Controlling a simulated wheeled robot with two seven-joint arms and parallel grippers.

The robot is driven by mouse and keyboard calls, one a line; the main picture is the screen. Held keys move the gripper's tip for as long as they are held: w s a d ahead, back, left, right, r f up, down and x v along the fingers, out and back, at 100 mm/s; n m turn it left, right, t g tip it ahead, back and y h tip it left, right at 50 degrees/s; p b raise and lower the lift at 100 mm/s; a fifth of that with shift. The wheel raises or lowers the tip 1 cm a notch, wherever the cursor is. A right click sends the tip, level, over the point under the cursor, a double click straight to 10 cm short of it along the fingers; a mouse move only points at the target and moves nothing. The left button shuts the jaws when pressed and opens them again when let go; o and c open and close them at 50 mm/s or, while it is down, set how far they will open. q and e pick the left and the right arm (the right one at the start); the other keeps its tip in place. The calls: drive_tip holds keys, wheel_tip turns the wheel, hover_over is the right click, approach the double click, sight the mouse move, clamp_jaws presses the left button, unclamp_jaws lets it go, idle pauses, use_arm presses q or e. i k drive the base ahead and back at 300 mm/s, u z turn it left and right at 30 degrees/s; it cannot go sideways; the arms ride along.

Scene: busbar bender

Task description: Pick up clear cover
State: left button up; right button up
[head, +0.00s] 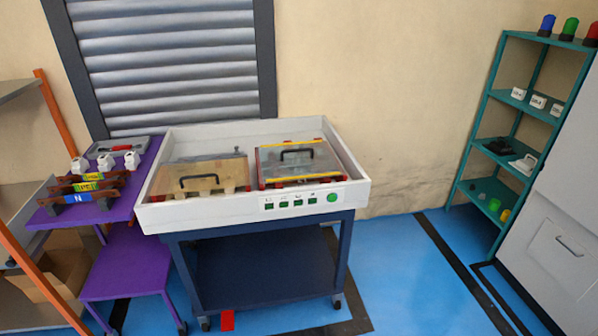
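A clear, see-through cover (298,168) with a black handle on top lies in the right half of the white tray-topped cart (175,216). Red and yellow edging shows around it. Beside it on the left, apart from it, is a wood-coloured panel (205,180) with its own black handle. Neither of my grippers shows in the head view, and nothing is seen touching the cover.
A purple table (125,207) with coloured bars (86,187) and small white parts stands against the cart's left. A teal shelf (460,170) and a grey cabinet (560,200) stand at right. Blue floor (400,270) between is open. A red floor mark (227,320) lies below the cart.

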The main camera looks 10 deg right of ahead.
sight(277, 163)
drive_tip(key=z, duration=1.65)
drive_tip(key=i, duration=2.15)
drive_tip(key=u, duration=3.05)
